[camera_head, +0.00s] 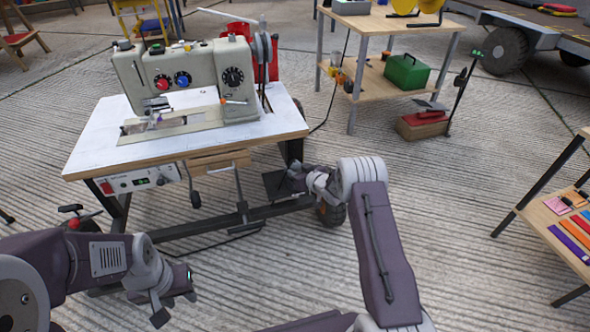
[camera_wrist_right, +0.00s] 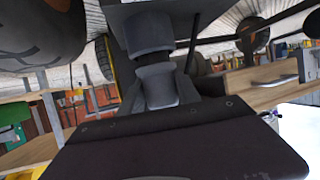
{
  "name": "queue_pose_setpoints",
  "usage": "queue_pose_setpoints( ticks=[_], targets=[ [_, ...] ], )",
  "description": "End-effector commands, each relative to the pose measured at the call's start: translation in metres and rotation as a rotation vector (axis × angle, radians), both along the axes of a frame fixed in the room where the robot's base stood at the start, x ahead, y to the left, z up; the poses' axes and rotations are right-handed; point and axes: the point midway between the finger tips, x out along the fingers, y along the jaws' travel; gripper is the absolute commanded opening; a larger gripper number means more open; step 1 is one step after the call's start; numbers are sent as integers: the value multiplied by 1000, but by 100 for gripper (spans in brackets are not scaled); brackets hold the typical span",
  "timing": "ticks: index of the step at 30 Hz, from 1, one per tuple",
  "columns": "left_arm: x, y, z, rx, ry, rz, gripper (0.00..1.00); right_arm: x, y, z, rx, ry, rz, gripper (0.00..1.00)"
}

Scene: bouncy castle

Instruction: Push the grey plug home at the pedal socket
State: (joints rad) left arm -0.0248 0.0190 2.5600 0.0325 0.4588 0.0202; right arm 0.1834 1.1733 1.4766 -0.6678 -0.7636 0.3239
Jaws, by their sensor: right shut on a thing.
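In the head view my right gripper (camera_head: 291,176) is low beside the right end of the sewing table, at a dark flat panel (camera_head: 274,187). In the right wrist view a grey plug (camera_wrist_right: 150,35), a ribbed cylinder with a narrower dark neck, stands beyond the dark gripper body. My right gripper is shut on it; the fingertips are hard to make out. A dark plate lies at the plug's far end; I cannot tell how deep the plug sits, and the socket opening is hidden. My left gripper (camera_head: 175,304) is open and empty at the lower left.
The sewing table (camera_head: 92,152) carries a sewing machine (camera_head: 190,80) and has a drawer (camera_head: 220,160) and a lever below. A wheel (camera_head: 330,212) is close to my right gripper. A wooden shelf (camera_head: 400,22) stands behind and another table (camera_head: 560,205) at right.

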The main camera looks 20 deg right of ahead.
Motion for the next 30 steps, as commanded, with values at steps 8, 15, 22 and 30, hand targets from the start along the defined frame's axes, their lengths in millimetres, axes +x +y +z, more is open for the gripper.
queue_pose_setpoints(
  ticks=[8,15,22,30],
  targets=[
    [0,0,-2,0,0,0,36,0,0,-4,0,-1,0,0],
    [0,0,-2,0,0,0,36,0,0,-4,0,-1,0,0],
    [0,0,-5,0,0,0,36,0,0,-10,0,0,0,0],
    [0,0,-4,0,0,0,36,0,0,-10,0,0,0,64]
  ],
)
